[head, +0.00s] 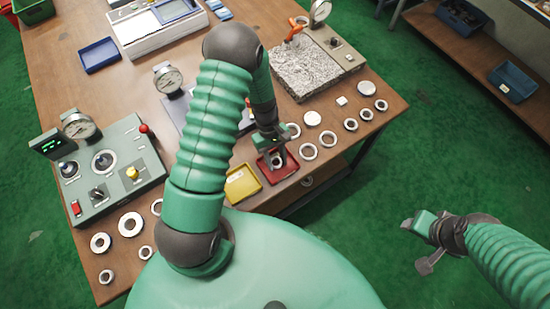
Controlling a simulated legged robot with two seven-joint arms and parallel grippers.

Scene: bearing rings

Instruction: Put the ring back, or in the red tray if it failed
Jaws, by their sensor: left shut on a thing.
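My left gripper (274,150) points down over the red tray (290,169) at the table's front edge. It is shut on a metal ring (279,160), which shows at the fingertips, inside the tray's outline from this view. The gripper partly hides the ring, and I cannot tell whether the ring touches the tray floor. Several other rings lie on the table, including one (308,151) just right of the red tray and one (101,243) at the front left. My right gripper (420,240) is out past the table, above the green floor; its fingers are unclear.
A yellow tray (242,184) stands just left of the red one. A grey control box (112,165) with a dial gauge is at left. A granite plate (312,68) with a gauge stand is at back right. A blue tray (99,55) lies at back left.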

